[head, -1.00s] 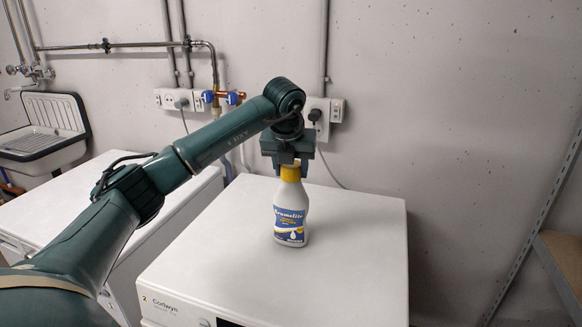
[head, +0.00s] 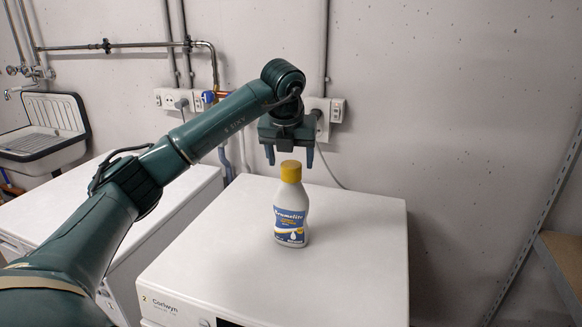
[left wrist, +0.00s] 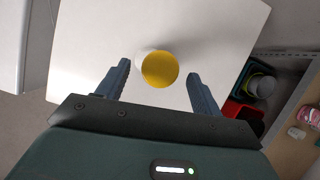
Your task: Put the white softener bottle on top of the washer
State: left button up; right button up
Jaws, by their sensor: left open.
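The white softener bottle (head: 290,212) with a yellow cap and blue label stands upright on the white top of the washer (head: 345,255) marked Corlwyn. My left gripper (head: 290,160) is open, just above and behind the bottle, with its two fingers spread and apart from the cap. In the left wrist view the yellow cap (left wrist: 160,69) shows from above, a little beyond and between the open fingertips (left wrist: 158,70). My right gripper is not in view.
A second white machine (head: 150,190) stands to the left, with a sink (head: 42,130) beyond it. Pipes and sockets (head: 325,112) are on the wall behind. In the left wrist view, coloured containers (left wrist: 250,90) lie at the right. The washer top around the bottle is clear.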

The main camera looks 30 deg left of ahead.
pick_arm(q)
jog(key=v, duration=0.8)
jog(key=shift+r, duration=0.35)
jog(key=shift+s+f, duration=0.1)
